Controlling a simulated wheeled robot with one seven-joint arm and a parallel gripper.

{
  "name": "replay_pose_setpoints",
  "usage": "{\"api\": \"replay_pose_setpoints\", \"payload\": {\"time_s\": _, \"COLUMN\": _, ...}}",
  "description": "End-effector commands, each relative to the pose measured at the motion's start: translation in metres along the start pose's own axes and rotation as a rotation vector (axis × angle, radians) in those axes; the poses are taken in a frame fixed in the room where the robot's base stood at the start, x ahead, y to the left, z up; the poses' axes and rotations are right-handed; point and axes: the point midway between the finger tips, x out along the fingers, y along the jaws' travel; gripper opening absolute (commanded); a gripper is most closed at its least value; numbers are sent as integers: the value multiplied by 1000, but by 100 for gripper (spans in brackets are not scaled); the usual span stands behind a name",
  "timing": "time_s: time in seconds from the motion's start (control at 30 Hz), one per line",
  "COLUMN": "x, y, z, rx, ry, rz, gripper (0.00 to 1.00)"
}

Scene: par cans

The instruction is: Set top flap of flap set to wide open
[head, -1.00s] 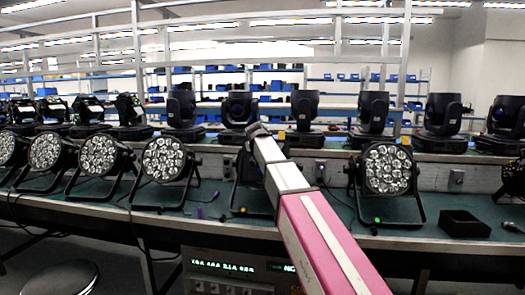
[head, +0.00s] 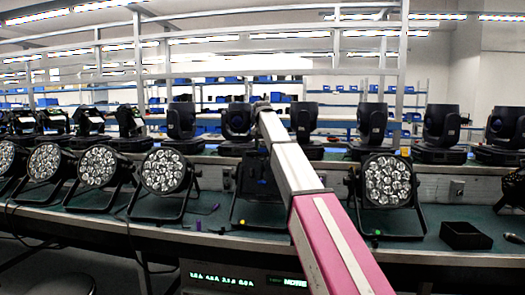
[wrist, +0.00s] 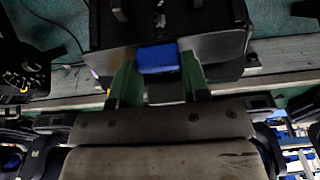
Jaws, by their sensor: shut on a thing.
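The flap set is a black box-like body (wrist: 160,12) with dark plates, at the top middle of the wrist view. A blue tab (wrist: 158,58) sits at the edge of its dark grey plate (wrist: 217,46), which looks like the top flap. My gripper (wrist: 158,70) has green fingers on both sides of the blue tab and is shut on it. In the head view, the black lamp with the flap set (head: 253,180) stands mid-bench, partly behind my arm. My fingers are hidden there. The flap's exact angle is hard to tell.
Round par cans (head: 164,171) stand to the left and another (head: 388,181) to the right on the green bench (head: 310,222). Black moving-head lights (head: 303,122) line the shelf behind. A black open box (head: 465,236) sits at the right. Loose cables lie on the bench.

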Motion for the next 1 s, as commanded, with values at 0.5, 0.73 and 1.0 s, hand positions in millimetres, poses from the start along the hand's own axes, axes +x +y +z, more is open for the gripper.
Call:
{"api": "replay_pose_setpoints", "payload": {"time_s": 0.5, "x": -3, "y": -1, "z": -14, "rx": 3, "ry": -200, "rz": -4, "gripper": 19}}
{"api": "replay_pose_setpoints", "payload": {"time_s": 0.73, "x": -3, "y": 0, "z": -14, "rx": 3, "ry": -211, "rz": -4, "gripper": 19}}
{"api": "replay_pose_setpoints", "payload": {"time_s": 1.0, "x": -2, "y": 0, "z": -14, "rx": 3, "ry": -210, "rz": -4, "gripper": 52}}
